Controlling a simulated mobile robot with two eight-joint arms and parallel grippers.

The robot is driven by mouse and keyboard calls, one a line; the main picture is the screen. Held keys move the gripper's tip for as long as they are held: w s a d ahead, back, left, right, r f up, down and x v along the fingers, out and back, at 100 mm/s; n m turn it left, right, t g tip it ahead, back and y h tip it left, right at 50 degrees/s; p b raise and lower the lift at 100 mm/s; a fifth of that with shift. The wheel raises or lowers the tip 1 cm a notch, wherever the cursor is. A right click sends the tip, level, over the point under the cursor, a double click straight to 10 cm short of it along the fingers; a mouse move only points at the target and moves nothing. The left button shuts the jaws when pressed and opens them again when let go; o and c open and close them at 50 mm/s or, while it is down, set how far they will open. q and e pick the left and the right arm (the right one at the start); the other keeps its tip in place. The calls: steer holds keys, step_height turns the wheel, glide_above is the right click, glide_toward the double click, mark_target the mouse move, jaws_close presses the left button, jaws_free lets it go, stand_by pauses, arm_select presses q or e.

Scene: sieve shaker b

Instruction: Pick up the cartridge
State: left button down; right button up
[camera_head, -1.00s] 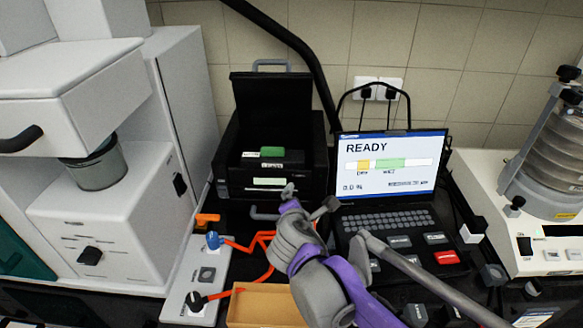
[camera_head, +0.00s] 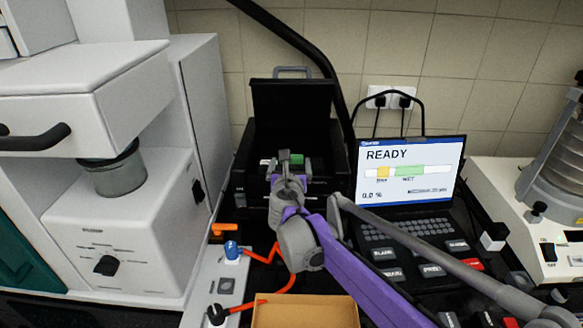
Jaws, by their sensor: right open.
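The cartridge seems to be the small green block (camera_head: 298,163) inside the open black box (camera_head: 243,185), below its raised lid. My right gripper (camera_head: 284,157) is open, in front of the box's opening and overlapping the left part of the green block in the picture. I cannot tell whether its fingers touch the block. The gripper hides part of the block and the box's front. My left gripper is not in view.
A laptop-like device (camera_head: 411,175) showing READY stands right of the box. An open cardboard box (camera_head: 300,312) lies in front. A white strip with a blue knob (camera_head: 231,250) and an orange cable (camera_head: 284,283) are at the left. A sieve shaker (camera_head: 556,170) stands at right.

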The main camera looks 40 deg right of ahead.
mark_target(291, 166)
steer(key=x, duration=0.4)
steer(key=shift+f, duration=0.2)
steer(key=shift+s, duration=0.15)
steer(key=shift+c, duration=0.7)
jaws_close()
